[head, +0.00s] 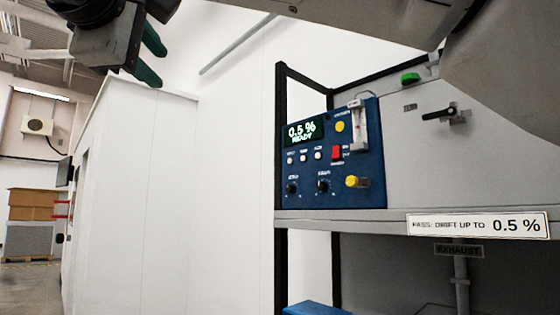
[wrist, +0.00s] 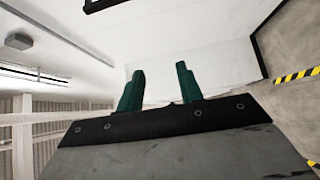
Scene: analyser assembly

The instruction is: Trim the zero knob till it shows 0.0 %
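The blue analyser (head: 330,160) stands on a grey shelf. Its display (head: 303,131) reads 0.5 % with READY below. Two black knobs sit low on its face: the left one (head: 292,188), whose label looks like ZERO but is blurred, and the right one (head: 323,186). My gripper (head: 150,58) is at the upper left of the head view, well away from the panel. In the wrist view its two green fingers (wrist: 160,80) stand apart with nothing between them.
A black-handled valve (head: 440,115) is at the right. A label (head: 478,225) reads "PASS: DRIFT UP TO 0.5 %". A white cabinet (head: 140,190) stands left.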

